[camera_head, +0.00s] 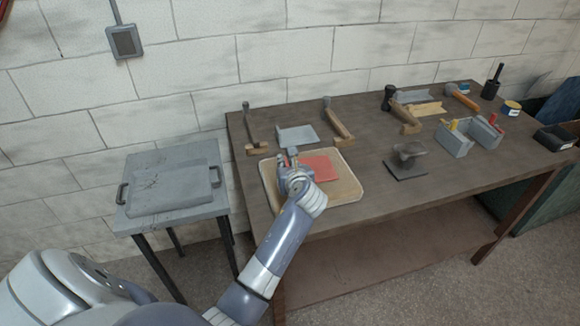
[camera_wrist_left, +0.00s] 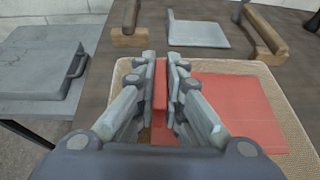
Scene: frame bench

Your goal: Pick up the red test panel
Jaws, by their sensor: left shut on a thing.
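The red test panel (camera_head: 321,168) lies over a light tan tray (camera_head: 345,190) at the left end of the bench. It also shows in the left wrist view (camera_wrist_left: 235,108), mostly to the right of the fingers. My left gripper (camera_head: 288,160) is over the tray at the panel's left side. In the left wrist view my left gripper (camera_wrist_left: 161,68) is shut on an upright red part of the panel, which shows between its fingers. Whether the panel touches the tray is hard to tell. My right gripper is not in view.
A grey plate (camera_head: 297,135) lies behind the tray, between wooden-based tools (camera_head: 340,132). A grey stand with a handled tray (camera_head: 175,190) is at the left. A dark pedestal tool (camera_head: 406,160) and grey bins (camera_head: 456,143) stand farther right. The bench front between has free room.

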